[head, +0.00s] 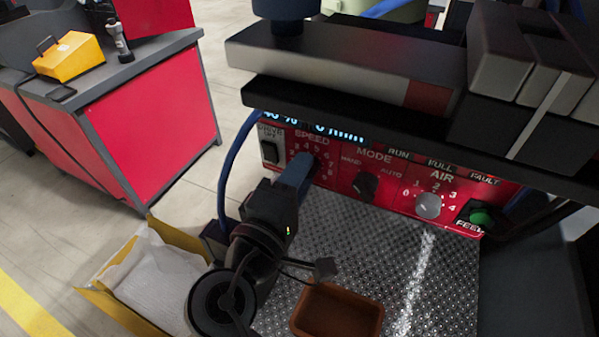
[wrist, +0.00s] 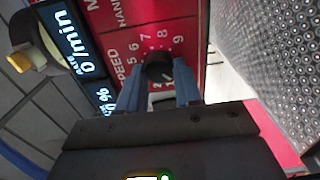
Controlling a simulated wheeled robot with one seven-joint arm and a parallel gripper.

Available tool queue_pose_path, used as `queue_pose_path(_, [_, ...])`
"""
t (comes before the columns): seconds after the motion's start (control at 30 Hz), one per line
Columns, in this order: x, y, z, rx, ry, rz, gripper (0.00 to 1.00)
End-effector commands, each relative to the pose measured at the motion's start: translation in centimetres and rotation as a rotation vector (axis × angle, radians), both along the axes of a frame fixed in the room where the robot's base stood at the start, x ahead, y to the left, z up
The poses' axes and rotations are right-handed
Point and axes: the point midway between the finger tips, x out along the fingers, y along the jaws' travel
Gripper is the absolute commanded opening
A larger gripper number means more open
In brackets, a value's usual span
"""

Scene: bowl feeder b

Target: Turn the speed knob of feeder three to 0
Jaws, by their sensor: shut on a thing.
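The red control panel (head: 335,172) carries a SPEED dial with a ring of white numbers. The black speed knob (wrist: 158,67) shows in the wrist view between the two blue fingers of my gripper (wrist: 158,88). My gripper is shut on the knob, with a finger on each side. In the head view my gripper (head: 300,168) reaches the panel at the SPEED label and its fingers cover most of the knob. Some dial numbers, including 6 to 9, show beside the knob in the wrist view. I cannot tell which number the knob points at. No feeder number is readable.
The display (head: 310,130) above reads a percentage, partly cut off, and 0 /min. A black MODE knob (head: 365,184), a grey AIR knob (head: 428,205) and a green FEED button (head: 481,217) lie to the right. A brown bin (head: 338,312) sits on the textured plate below.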

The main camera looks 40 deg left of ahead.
Motion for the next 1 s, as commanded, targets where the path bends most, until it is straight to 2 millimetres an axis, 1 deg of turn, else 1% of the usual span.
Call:
queue_pose_path(0.23, [-0.1,0.1,-0.1,-0.002,0.001,0.002,0.04])
queue_pose_path(0.27, [-0.1,0.1,-0.1,-0.002,0.001,0.002,0.36])
queue_pose_path(0.5, [0.0,0.0,-0.1,-0.001,0.001,0.001,0.59])
queue_pose_path(0.73, [-0.1,0.0,0.0,0.0,0.0,0.001,0.6])
queue_pose_path(0.8, [-0.3,0.0,-0.1,0.0,0.0,0.001,0.6])
queue_pose_path(0.87, [-0.8,-0.1,-0.1,0.0,0.0,0.002,0.6])
queue_pose_path(1.0, [-2.9,-0.6,-0.3,0.0,0.002,0.004,0.6])
